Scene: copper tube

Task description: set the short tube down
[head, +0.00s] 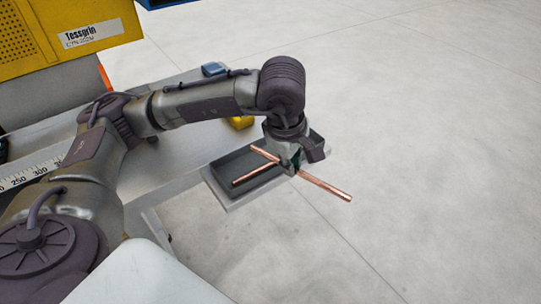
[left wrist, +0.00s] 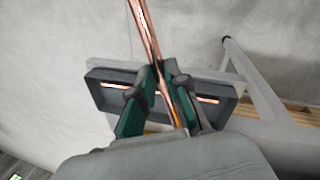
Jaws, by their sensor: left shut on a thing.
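My left gripper (head: 293,166) is shut on a copper tube, the short tube (head: 325,186), and holds it in the air over the right part of a dark grey tray (head: 216,181). The tube sticks out on both sides of the fingers, its longer visible end past the tray's right edge. In the left wrist view the tube (left wrist: 144,30) runs between the green fingers (left wrist: 163,72). A second copper tube (head: 252,174) lies in the tray, partly hidden by the gripper in the left wrist view (left wrist: 207,100). My right gripper is not in view.
The tray sits at the end of a light grey bench (head: 180,165) with a ruler scale (head: 38,171). A yellow object (head: 240,122) and a blue object (head: 214,69) are behind the tray. A yellow machine (head: 70,30) stands at the upper left. The floor at right is clear.

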